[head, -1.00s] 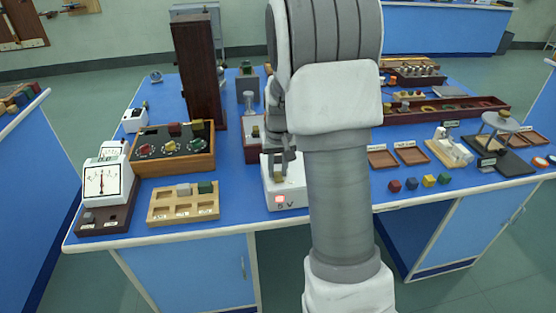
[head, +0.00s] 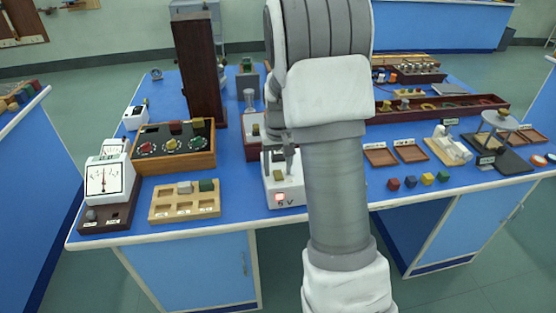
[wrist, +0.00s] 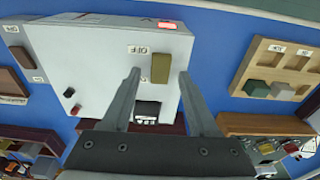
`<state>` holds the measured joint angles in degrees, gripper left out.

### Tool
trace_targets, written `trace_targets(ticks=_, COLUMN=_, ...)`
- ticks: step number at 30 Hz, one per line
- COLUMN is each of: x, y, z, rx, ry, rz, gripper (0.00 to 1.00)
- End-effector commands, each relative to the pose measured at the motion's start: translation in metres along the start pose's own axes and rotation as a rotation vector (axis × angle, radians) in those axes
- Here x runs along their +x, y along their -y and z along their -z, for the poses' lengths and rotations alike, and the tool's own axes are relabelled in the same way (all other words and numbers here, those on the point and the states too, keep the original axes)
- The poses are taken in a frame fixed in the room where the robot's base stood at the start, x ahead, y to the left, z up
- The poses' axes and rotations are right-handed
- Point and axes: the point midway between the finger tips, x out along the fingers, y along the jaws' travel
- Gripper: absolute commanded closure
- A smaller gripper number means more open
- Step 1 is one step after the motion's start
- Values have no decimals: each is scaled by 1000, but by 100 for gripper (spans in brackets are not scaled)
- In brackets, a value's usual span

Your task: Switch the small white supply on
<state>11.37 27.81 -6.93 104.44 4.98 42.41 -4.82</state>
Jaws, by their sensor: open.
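The small white supply (head: 291,199) stands at the bench's front edge, marked 5 V on its front with a lit red light. In the wrist view the supply (wrist: 85,60) fills the left and middle. Its olive switch knob (wrist: 160,68) stands on the top face beside an OFF label (wrist: 138,49). My gripper (wrist: 158,74) is open, with one finger on each side of the knob and a gap showing at both sides. In the head view my arm hides part of the supply's right side.
A wooden tray (head: 160,216) with blocks and a meter on a dark base (head: 122,215) stand to the left. A tall dark column (head: 200,75) rises behind. Small coloured cubes and shallow brown trays (head: 380,165) lie to the right.

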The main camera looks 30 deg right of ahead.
Motion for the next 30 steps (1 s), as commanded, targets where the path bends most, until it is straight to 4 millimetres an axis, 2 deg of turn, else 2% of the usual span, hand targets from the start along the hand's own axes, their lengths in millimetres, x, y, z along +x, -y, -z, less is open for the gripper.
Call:
trace_targets(ticks=5, x=-19, y=0, z=1, rx=0, ry=-3, rz=0, gripper=40)
trace_targets(ticks=21, x=-144, y=0, z=1, rx=0, ry=-5, rz=0, gripper=40)
trace_targets(ticks=25, x=-162, y=0, z=1, rx=0, ry=-3, rz=0, gripper=40)
trace_targets(ticks=30, x=-173, y=0, z=0, rx=0, ry=-1, rz=0, gripper=40)
